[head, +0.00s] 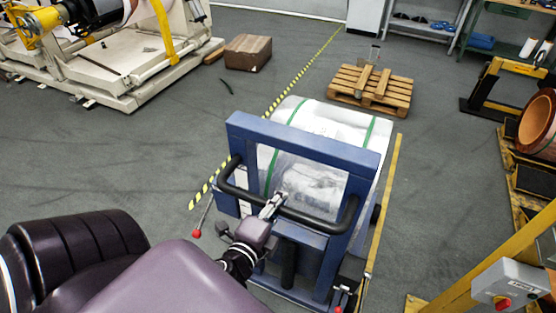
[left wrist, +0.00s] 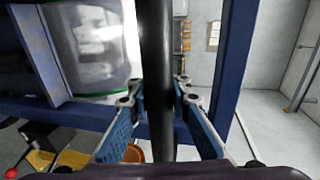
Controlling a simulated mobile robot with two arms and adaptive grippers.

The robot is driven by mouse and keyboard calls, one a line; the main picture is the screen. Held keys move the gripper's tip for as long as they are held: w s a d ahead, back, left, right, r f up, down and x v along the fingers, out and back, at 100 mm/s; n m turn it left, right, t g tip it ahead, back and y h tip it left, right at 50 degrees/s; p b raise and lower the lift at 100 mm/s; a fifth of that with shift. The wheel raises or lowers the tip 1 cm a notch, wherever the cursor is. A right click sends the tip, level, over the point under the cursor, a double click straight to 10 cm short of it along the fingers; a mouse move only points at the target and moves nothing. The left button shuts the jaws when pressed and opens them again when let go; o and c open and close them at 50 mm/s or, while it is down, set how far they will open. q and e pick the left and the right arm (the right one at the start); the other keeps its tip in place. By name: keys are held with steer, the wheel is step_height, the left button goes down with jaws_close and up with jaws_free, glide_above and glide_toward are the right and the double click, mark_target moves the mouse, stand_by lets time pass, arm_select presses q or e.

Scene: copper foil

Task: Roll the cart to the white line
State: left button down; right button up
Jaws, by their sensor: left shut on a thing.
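The cart (head: 300,135) has a blue frame and carries a large roll in clear wrap with green straps. Its black handle bar (head: 312,224) runs across the near side. My left gripper (head: 272,205) is shut on this handle, left of its middle. In the left wrist view, the fingers of my left gripper (left wrist: 157,100) lie on both sides of the black bar (left wrist: 157,50). My right gripper is not in view.
A yellow-black striped line (head: 300,78) runs along the cart's left side, and a yellow line (head: 388,185) along its right. A wooden pallet (head: 372,86) and a brown box (head: 248,52) stand beyond. A yellow post with a control box (head: 511,284) is at near right.

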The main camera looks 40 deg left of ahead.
arm_select(q)
steer(key=shift+w+a+r, duration=0.15)
steer(key=shift+w+r, duration=0.4)
steer(key=shift+r, duration=0.1)
steer(key=c, duration=2.2)
jaws_free()
steer(key=shift+w, duration=0.2)
steer(key=shift+c, duration=0.2)
steer(key=o, duration=0.5)
steer(key=shift+w+f, duration=0.25)
steer(key=v, duration=0.8)
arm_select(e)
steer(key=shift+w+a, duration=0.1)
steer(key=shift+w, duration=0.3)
arm_select(q)
steer(key=shift+a+f, duration=0.1)
